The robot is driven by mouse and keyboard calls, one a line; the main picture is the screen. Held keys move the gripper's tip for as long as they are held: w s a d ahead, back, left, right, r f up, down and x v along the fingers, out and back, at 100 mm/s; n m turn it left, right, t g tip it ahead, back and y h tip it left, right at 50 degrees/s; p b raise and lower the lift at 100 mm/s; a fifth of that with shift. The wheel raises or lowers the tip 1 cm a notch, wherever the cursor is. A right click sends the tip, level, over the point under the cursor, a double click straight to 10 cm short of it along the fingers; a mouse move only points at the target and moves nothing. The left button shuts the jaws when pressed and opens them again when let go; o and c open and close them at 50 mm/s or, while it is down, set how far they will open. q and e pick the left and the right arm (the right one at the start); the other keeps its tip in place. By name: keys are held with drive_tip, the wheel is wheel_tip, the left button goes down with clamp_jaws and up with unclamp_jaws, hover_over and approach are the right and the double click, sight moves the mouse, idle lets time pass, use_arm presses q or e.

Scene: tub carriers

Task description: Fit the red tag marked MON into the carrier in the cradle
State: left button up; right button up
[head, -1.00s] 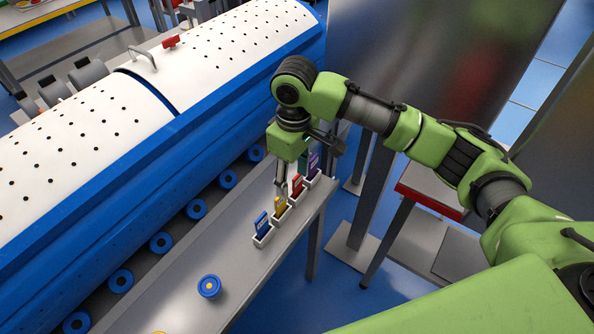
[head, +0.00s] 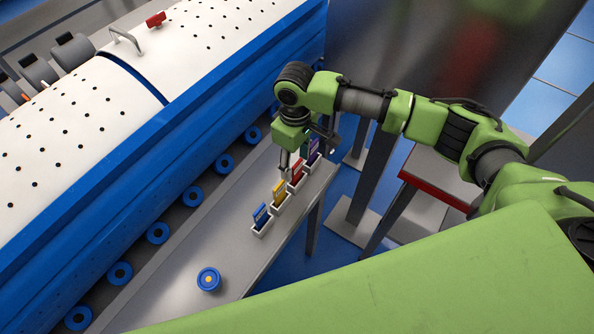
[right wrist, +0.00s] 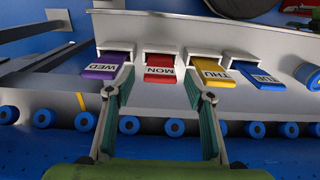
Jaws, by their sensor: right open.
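The red tag (right wrist: 159,74) marked MON stands in a white holder (right wrist: 158,55) in the right wrist view. It also shows in the head view as a red tag (head: 297,169) in the row on the grey shelf. My right gripper (right wrist: 158,88) is open and empty. In the right wrist view its fingers appear on either side of the red tag, one near the purple tag and one near the yellow tag; contact is not visible. In the head view the right gripper (head: 289,166) hangs over the row. My left gripper, the cradle and its carrier cannot be made out.
Neighbouring holders have a purple WED tag (right wrist: 108,67), a yellow THU tag (right wrist: 213,70) and a blue TUE tag (right wrist: 258,78). A round blue piece (head: 208,280) sits on the grey shelf (head: 185,299). A long white-and-blue perforated machine (head: 120,150) runs along the left.

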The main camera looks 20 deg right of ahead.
sight(297, 184)
drive_tip(key=f, duration=0.1)
drive_tip(key=f+p, duration=0.1)
drive_tip(key=f, duration=0.1)
drive_tip(key=shift+s+d+f, duration=0.2)
drive_tip(key=shift+s+f, duration=0.05)
drive_tip(key=shift+f, duration=0.45)
drive_tip(key=shift+c, duration=0.5)
use_arm(q)
drive_tip(key=shift+w+d+r, duration=0.15)
drive_tip(key=shift+w+r, duration=0.1)
drive_tip(key=shift+r, duration=0.6)
use_arm(e)
drive_tip(key=c, duration=0.9)
